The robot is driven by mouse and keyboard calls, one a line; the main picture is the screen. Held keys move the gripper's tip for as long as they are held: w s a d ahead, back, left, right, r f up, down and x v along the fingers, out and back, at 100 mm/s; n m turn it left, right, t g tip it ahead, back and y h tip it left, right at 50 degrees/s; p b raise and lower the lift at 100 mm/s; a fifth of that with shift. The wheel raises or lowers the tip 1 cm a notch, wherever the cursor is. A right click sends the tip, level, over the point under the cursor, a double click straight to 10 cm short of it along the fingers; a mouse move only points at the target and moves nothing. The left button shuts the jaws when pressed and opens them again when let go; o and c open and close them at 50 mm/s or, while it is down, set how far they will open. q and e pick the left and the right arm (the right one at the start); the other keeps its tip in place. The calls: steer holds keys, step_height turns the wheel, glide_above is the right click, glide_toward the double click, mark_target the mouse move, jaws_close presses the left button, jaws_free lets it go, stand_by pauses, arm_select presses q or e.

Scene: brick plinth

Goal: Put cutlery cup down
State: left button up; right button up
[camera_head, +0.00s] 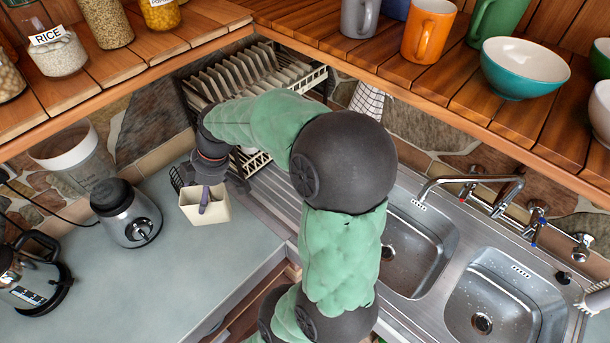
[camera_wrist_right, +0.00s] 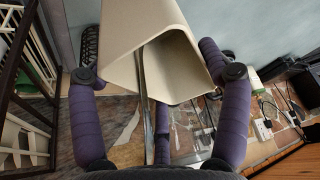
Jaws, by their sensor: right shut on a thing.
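The cream cutlery cup (camera_head: 206,212) is in my right gripper (camera_head: 205,193), over the grey-green counter just left of the drying rack. The purple fingers also show in the right wrist view (camera_wrist_right: 158,74), on either side of the cup (camera_wrist_right: 135,35), and are shut on it. There the cup looks tilted, with its open mouth partly toward the camera. A thin metallic strip shows beside its mouth; I cannot tell what it is. I cannot tell from these views whether the cup's base touches the counter. My left gripper is not in view.
A dish rack (camera_head: 255,75) with plates stands behind my right arm. A blender base (camera_head: 127,212) and a kettle (camera_head: 28,275) are on the counter to the left. The double sink (camera_head: 505,298) is to the right. The counter (camera_head: 190,285) in front of the cup is clear.

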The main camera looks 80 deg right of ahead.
steer(key=s+d+f+m+h+b, duration=0.1)
steer(key=s+d+f+m+b, duration=0.2)
steer(key=s, duration=0.5)
steer(key=s+d+f+m+h+b, duration=0.1)
steer(key=s+d+f+m+h, duration=0.1)
steer(key=s+d+m, duration=0.35)
steer(key=s+d+f+m+h+b, duration=0.1)
steer(key=s+d+f+m+b, duration=0.1)
steer(key=s, duration=0.7)
steer(key=shift+w+d+f+b, duration=0.25)
steer(key=shift+d+f+b, duration=0.05)
steer(key=shift+d+f, duration=1.95)
steer(key=shift+w+d+f+b, duration=0.35)
steer(key=shift+d+f, duration=1.65)
steer(key=shift+d, duration=0.4)
steer(key=shift+w+d+f+b, duration=0.2)
steer(key=shift+d+f+b, duration=0.1)
steer(key=shift+d+f, duration=1.95)
steer(key=shift+r, duration=0.1)
steer(key=o, duration=1.5)
steer(key=shift+c, duration=0.2)
